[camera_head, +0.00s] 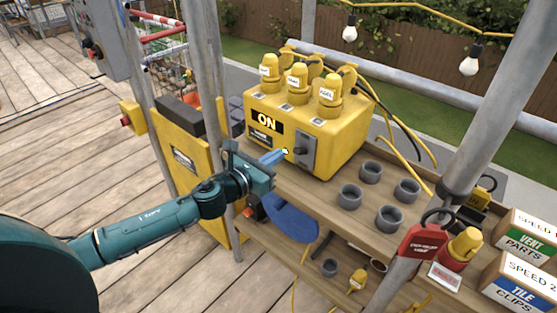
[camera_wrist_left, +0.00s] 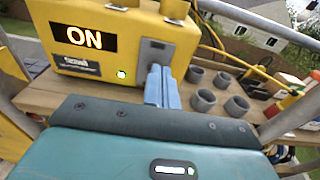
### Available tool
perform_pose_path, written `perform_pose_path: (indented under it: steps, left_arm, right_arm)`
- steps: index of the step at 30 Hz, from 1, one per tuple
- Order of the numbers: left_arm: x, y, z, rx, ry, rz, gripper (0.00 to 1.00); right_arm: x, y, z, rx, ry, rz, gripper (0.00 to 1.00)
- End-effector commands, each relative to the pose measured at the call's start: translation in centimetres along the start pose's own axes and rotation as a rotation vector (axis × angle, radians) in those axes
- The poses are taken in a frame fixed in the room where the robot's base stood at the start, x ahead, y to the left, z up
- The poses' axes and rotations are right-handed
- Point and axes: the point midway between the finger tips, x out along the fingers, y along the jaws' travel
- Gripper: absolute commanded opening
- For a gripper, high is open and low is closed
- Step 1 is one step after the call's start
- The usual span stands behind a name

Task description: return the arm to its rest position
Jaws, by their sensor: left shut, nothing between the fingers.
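My left arm comes in from the left in the head view. Its gripper (camera_head: 272,157) has blue fingers that are shut and empty, in front of a yellow power box (camera_head: 345,135). The box shows a lit "ON" sign and a small lit indicator. In the left wrist view the shut fingers (camera_wrist_left: 160,86) point toward the box (camera_wrist_left: 115,25), just below its grey switch panel (camera_wrist_left: 157,50). I cannot tell whether the fingertips touch the box. My right gripper is not in view.
The box stands on a wooden shelf (camera_head: 330,190) with several grey cups (camera_head: 350,197). Metal poles (camera_head: 485,110) rise at the right and left of the shelf. Boxes of vent parts (camera_head: 525,240) and tile clips (camera_head: 518,285) stand at the right. Open decking (camera_head: 60,150) lies at the left.

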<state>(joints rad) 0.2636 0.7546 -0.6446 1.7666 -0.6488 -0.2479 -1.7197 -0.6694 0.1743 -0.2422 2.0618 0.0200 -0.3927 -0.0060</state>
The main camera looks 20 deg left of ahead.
Motion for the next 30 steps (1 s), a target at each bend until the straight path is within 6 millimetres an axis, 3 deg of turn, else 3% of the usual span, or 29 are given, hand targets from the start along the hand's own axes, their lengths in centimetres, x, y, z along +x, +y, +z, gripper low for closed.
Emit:
perform_pose_path:
  steps: [16, 19, 23, 30]
  left_arm:
    - [0.0, 0.1, 0.1, -0.002, 0.000, -0.001, 0.00]
    - [-0.3, -0.6, -0.6, -0.084, 0.011, -0.001, 0.00]
    - [-2.0, -3.5, -3.8, -0.473, 0.062, 0.011, 0.00]
    - [-9.1, -10.3, -11.8, -1.735, 0.167, 0.231, 0.00]
  right_arm:
    - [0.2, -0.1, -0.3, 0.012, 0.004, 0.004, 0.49]
    - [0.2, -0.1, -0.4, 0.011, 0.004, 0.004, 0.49]
    - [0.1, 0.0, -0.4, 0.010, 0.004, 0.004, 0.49]
    - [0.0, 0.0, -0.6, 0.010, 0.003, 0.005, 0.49]
